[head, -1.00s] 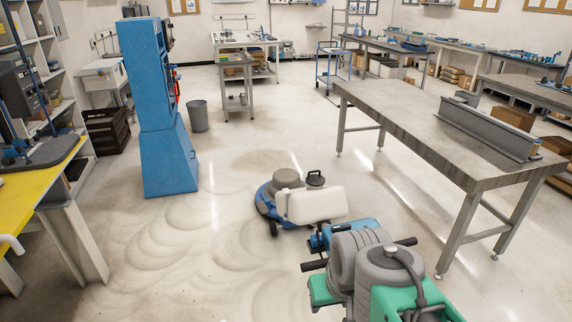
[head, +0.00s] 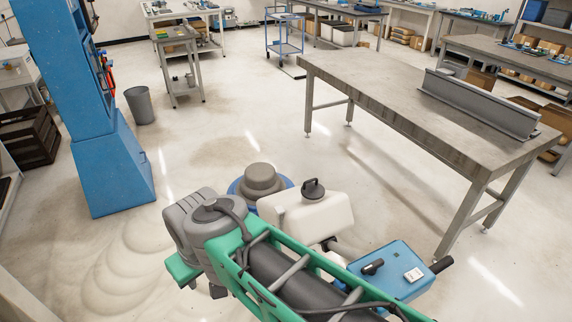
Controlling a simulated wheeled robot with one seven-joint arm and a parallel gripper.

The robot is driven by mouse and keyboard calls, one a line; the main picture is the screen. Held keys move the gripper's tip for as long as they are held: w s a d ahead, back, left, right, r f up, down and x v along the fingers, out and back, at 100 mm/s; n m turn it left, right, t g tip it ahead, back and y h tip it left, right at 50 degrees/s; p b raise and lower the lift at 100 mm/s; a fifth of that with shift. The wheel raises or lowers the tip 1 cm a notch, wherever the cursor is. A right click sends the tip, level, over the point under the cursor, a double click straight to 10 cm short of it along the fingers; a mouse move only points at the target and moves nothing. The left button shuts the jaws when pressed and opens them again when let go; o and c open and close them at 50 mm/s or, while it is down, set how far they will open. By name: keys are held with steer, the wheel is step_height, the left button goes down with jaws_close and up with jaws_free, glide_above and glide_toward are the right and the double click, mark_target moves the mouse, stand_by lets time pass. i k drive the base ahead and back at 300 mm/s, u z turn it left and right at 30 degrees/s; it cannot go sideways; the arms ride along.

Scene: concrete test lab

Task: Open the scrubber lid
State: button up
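The floor scrubber stands ahead of me in the head view, partly behind my arm. It has a white tank (head: 310,222), a grey motor housing (head: 262,180) over a round blue base, and a blue control box (head: 395,272) with black grips. The black lid (head: 313,188), with a raised handle loop, sits on top of the white tank and looks closed. My green and grey arm crosses the lower middle of the view and covers the lower part of the scrubber.
A long grey workbench (head: 400,90) with a steel beam (head: 478,103) on it stands at the right. A tall blue cabinet (head: 112,170) and a grey bin (head: 140,106) are at the left. Bare floor lies between the cabinet and scrubber, and behind the scrubber.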

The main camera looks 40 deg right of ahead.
mark_target(310, 191)
steer(key=z, duration=0.5)
steer(key=i, duration=1.35)
steer(key=z, duration=1.05)
steer(key=i, duration=0.25)
steer(key=z, duration=0.05)
